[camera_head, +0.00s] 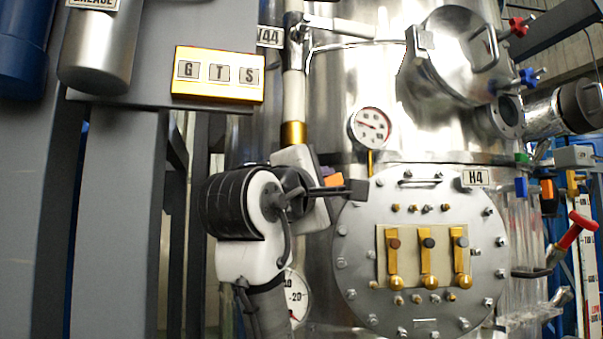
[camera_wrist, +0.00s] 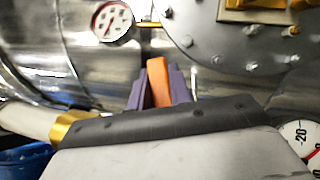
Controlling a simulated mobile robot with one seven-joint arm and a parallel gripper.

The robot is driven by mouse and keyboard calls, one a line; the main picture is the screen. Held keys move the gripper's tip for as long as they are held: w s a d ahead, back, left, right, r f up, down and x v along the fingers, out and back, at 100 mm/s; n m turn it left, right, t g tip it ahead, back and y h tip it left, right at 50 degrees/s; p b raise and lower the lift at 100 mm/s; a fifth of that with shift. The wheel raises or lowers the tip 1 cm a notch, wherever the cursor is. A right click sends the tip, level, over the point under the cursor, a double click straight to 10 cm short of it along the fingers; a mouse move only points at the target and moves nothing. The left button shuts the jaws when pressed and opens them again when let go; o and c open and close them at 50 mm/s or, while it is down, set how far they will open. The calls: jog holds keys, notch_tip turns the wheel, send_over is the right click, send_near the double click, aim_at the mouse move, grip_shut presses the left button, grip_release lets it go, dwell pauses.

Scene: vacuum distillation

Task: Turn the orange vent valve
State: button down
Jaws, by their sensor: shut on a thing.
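The orange vent valve (camera_wrist: 158,82) shows in the wrist view as an orange handle between the two purple fingers of my gripper (camera_wrist: 160,88). The fingers are shut on it, one on each side, and hide part of it. In the head view a small orange piece of the valve (camera_head: 334,180) shows beside my gripper (camera_head: 328,175), left of the round bolted H4 plate. My own wrist and arm hide most of the fingers and the valve's mount there.
A round gauge (camera_head: 371,128) on a brass stem is just above the valve. The H4 plate (camera_head: 425,305) with brass levers (camera_head: 428,262) is close on the right. A lower gauge (camera_head: 296,296) is partly behind my arm. A pale pipe with a gold collar (camera_head: 292,133) stands at the left.

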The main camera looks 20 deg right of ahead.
jog(key=shift+d+f+m+g+y, duration=0.15)
jog(key=shift+f+m+g+y, duration=0.55)
jog(key=shift+f+m+g, duration=0.5)
jog(key=shift+m, duration=0.3)
jog(key=c, duration=1.3)
grip_release()
jog(key=shift+p, duration=0.3)
